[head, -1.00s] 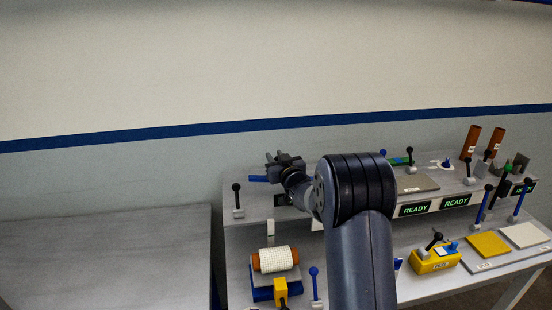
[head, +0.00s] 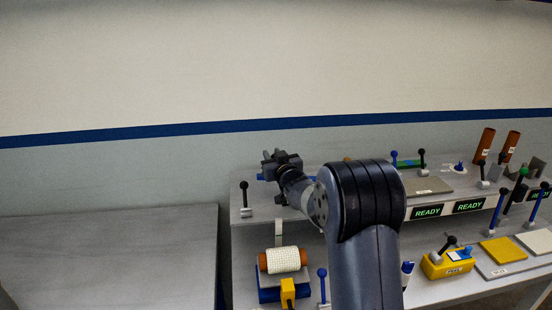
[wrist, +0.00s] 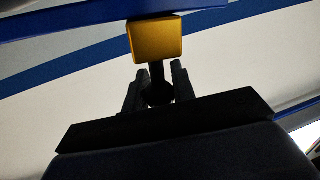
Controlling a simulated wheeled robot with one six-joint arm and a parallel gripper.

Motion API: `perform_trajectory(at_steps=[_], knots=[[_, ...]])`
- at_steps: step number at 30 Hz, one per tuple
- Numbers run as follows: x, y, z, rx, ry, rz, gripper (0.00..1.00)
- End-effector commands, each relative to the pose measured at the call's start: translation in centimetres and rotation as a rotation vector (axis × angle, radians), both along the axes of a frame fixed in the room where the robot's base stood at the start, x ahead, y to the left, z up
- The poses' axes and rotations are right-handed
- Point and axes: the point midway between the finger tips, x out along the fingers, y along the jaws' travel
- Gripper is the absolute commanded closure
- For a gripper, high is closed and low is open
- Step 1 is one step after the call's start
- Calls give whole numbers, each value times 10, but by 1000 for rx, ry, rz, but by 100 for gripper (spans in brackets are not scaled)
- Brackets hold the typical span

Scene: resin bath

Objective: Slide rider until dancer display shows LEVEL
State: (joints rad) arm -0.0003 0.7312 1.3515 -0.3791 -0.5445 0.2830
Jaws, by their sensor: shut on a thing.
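In the wrist view, the rider is a yellow block (wrist: 155,39) with a black stem and round knob below it, against a blue bar (wrist: 70,22). My gripper (wrist: 158,88) has its two dark fingers on either side of the black knob and is shut on it. In the head view my gripper (head: 281,160) is above the left part of the raised shelf, with a bit of blue (head: 262,176) showing beside it. The rider itself is hidden there. No display reading LEVEL is visible; my arm covers part of the shelf front.
Two displays read READY (head: 428,211) (head: 468,206); another is cut off at the right edge. A black-knobbed lever (head: 244,198) stands left of my gripper. A white-wrapped roller (head: 283,260) sits below. The grey table (head: 110,255) at left is bare.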

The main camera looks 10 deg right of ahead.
Motion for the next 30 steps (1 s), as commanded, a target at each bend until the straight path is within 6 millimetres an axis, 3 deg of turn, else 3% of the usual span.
perform_trajectory(at_steps=[1, 2, 9, 20, 30], knots=[[0, 0, 1, -1, -2, 0, 100], [0, 0, 1, -1, -2, 0, 73], [0, 0, 1, 0, -1, 0, 54], [-6, -2, -1, 0, 1, -1, 54], [-57, -12, -2, 0, -1, -1, 54]])
